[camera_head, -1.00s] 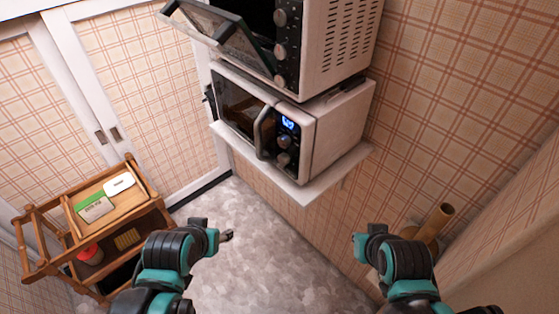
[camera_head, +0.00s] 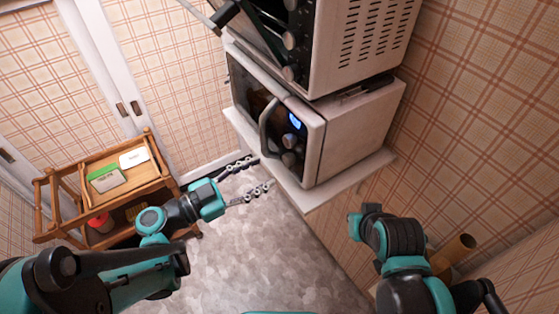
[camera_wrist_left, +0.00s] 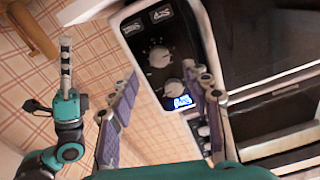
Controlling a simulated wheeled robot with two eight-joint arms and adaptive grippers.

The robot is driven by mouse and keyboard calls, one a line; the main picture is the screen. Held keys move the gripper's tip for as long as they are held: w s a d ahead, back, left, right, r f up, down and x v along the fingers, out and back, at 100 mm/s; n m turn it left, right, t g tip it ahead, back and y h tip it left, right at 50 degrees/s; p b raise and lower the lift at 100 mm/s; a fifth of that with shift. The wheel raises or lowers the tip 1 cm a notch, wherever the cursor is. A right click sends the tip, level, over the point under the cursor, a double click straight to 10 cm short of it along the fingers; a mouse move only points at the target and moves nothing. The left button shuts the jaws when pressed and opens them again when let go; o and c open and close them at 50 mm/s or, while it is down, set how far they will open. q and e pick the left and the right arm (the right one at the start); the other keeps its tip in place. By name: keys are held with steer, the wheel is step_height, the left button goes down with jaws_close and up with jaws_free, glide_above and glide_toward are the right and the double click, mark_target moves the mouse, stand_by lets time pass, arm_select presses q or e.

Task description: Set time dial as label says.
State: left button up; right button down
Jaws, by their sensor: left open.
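The microwave (camera_head: 310,165) stands on a wall shelf, its dark panel carrying a lit blue display (camera_head: 295,121) and two round dials, the upper (camera_head: 289,141) and the lower (camera_head: 288,159). In the left wrist view the panel appears inverted, with the lit display (camera_wrist_left: 182,102), the dial beside it (camera_wrist_left: 173,86) and the farther dial (camera_wrist_left: 160,56). My left gripper (camera_head: 264,173) is open and empty, in front of and below the panel; its fingers (camera_wrist_left: 163,82) frame the panel, apart from the dials. My right gripper (camera_wrist_left: 66,60) is raised at left there; its jaws are unclear. Which dial is time is unreadable.
A second oven (camera_head: 355,40) with its door open sits above the microwave. A wooden trolley (camera_head: 75,222) at left holds a green and white card (camera_head: 107,177), its text unreadable, and a white item (camera_head: 133,158). The shelf edge (camera_head: 315,198) projects below the microwave.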

mark_target(285, 161)
arm_select(q)
steer(key=b+x, duration=0.1)
steer(key=x, duration=0.5)
steer(key=shift+w+d, duration=0.25)
steer(key=shift+d, duration=0.05)
jaws_close()
